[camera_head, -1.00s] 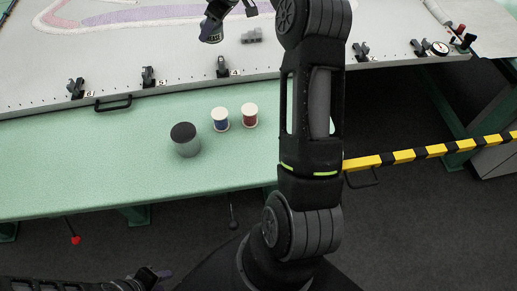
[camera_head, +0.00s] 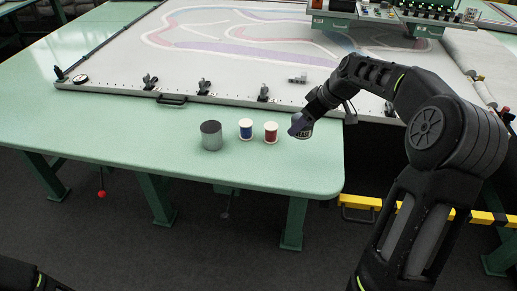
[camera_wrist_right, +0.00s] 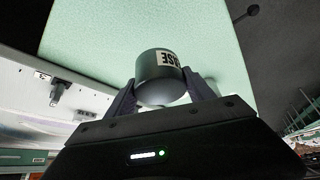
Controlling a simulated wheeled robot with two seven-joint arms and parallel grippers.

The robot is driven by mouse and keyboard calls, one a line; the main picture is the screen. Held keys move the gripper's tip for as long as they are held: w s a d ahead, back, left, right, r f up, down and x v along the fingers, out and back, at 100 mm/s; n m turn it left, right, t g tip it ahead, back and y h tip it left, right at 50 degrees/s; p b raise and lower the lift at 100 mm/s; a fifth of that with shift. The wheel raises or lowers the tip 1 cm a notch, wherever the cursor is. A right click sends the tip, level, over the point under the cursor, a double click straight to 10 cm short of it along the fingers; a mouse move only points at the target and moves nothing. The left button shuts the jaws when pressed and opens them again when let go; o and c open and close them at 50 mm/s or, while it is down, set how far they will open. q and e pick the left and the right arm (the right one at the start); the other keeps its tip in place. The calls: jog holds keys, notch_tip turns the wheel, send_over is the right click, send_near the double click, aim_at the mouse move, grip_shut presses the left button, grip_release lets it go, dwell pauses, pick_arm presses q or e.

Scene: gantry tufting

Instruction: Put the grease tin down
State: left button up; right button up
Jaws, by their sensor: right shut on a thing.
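The grease tin (camera_wrist_right: 162,75) is a dark grey cylinder with a white label whose letters end in "ASE". In the wrist view it sits between the two fingers of my right gripper (camera_wrist_right: 163,92), which is shut on it. In the head view my right gripper (camera_head: 300,122) is over the right end of the green table (camera_head: 120,130), right of the red spool. The tin's labelled side (camera_head: 305,134) shows just below the fingers. I cannot tell whether the tin touches the tabletop. My left gripper is out of view.
A grey can with a dark lid (camera_head: 211,138), a blue spool (camera_head: 246,130) and a red spool (camera_head: 271,133) stand left of my right gripper. Behind is the white tufting frame (camera_head: 120,75) with black clamps (camera_head: 150,82). A yellow-black bar (camera_head: 362,202) is beyond the table's right end.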

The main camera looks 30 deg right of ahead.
jog(key=shift+f, duration=3.1)
jog(key=shift+p, duration=0.3)
jog(key=shift+f, duration=1.9)
jog(key=shift+f, duration=0.1)
jog(key=o, duration=1.5)
jog(key=b+v, duration=0.1)
jog(key=v, duration=1.1)
